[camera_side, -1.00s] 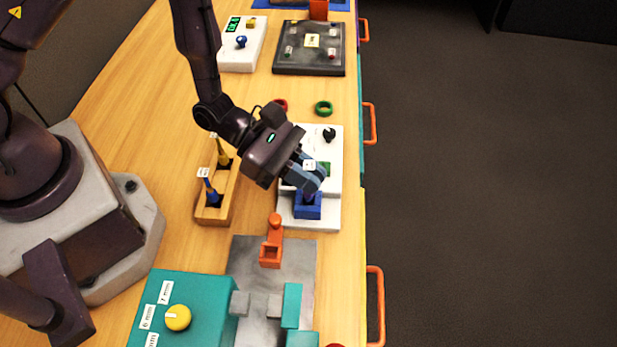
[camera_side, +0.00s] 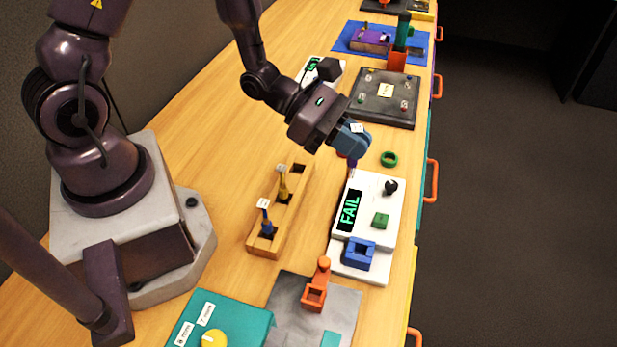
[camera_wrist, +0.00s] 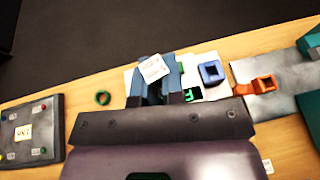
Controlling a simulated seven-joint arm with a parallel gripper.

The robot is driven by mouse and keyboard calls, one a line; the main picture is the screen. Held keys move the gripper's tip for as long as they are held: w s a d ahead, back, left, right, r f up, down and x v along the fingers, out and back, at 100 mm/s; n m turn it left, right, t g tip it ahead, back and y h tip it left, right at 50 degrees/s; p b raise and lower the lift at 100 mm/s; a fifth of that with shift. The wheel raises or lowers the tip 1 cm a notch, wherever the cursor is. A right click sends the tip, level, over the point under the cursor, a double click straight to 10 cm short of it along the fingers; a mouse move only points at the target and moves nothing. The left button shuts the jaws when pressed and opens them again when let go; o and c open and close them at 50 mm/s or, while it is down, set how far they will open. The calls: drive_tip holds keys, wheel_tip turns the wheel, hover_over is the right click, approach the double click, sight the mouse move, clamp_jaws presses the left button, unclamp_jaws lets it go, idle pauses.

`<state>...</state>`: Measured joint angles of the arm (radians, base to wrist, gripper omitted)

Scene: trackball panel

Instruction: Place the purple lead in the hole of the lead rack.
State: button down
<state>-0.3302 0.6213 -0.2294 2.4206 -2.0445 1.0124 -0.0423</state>
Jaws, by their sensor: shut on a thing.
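My gripper (camera_side: 351,140) is shut on the purple lead (camera_side: 352,164), whose lower end shows below the fingers in the side view. The lead's white tag shows between the fingers in the wrist view (camera_wrist: 153,68). My gripper holds the lead above the far-left corner of the white tester, to the right of the lead rack. The wooden lead rack (camera_side: 289,217) holds a yellow lead (camera_side: 283,187) in its middle and a blue lead (camera_side: 267,224) at its near end. The hole (camera_side: 299,168) at its far end looks empty.
The white tester (camera_side: 383,207) shows FAIL, and its blue socket (camera_side: 359,254) is empty. An orange holder (camera_side: 315,290) stands on a grey plate near the front. A green ring (camera_side: 389,159) and a dark panel (camera_side: 383,97) lie beyond. Bare table separates rack and tester.

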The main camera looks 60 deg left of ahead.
drive_tip(key=s+a+f+n+t, duration=0.1)
drive_tip(key=s+a, duration=0.1)
drive_tip(key=a, duration=0.4)
drive_tip(key=s+a+f, duration=0.2)
drive_tip(key=a, duration=0.5)
drive_tip(key=shift+y, duration=0.3)
drive_tip(key=shift+w+d+f, duration=0.1)
drive_tip(key=shift+f, duration=1.65)
drive_tip(key=shift+w+d+f, duration=0.1)
drive_tip(key=shift+f, duration=1.65)
drive_tip(key=shift+f, duration=0.1)
drive_tip(key=c, duration=1.6)
unclamp_jaws()
drive_tip(key=o, duration=0.4)
